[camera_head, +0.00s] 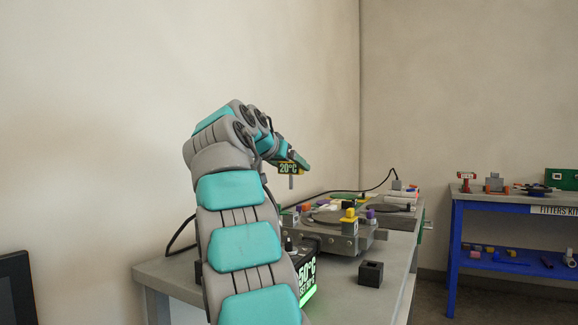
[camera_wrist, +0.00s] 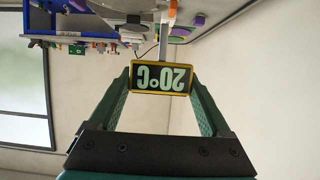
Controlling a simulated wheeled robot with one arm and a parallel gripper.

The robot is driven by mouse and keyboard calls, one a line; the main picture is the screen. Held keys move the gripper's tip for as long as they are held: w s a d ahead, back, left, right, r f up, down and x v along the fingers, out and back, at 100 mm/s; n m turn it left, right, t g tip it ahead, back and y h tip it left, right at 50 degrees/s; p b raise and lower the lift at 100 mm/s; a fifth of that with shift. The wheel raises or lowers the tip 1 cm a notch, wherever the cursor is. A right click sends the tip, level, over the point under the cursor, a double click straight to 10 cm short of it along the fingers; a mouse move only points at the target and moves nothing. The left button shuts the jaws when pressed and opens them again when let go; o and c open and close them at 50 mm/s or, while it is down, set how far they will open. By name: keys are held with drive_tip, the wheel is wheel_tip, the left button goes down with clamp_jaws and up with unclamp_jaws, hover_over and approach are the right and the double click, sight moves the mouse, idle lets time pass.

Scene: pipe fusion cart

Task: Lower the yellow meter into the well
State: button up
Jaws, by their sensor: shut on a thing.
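The yellow meter (camera_head: 289,168) has a dark face reading 20°C and a short grey stem pointing down. My gripper (camera_wrist: 161,80) is shut on the meter (camera_wrist: 161,90), with one finger at each side; the wrist view shows it upside down. In the head view it hangs in the air above the grey bench, with clear space under the stem. I cannot tell for certain which thing is the well. A dark square block (camera_head: 371,273) with a hollow in its top stands on the bench. A black box with a green-lit temperature display (camera_head: 307,280) is partly behind my arm.
The grey bench (camera_head: 396,282) carries a grey machine (camera_head: 350,241) with round dark plates and yellow and purple knobs. A black cable arches behind it. A blue table (camera_head: 500,203) with tools stands at the right. The bench's front right is mostly clear.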

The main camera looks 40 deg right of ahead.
drive_tip(key=shift+a+f, duration=0.15)
drive_tip(key=shift+f+b, duration=4.15)
drive_tip(key=shift+b, duration=0.2)
drive_tip(key=shift+f+b, duration=0.35)
drive_tip(key=shift+f, duration=0.05)
drive_tip(key=o, duration=1.2)
drive_tip(key=shift+v, duration=3.95)
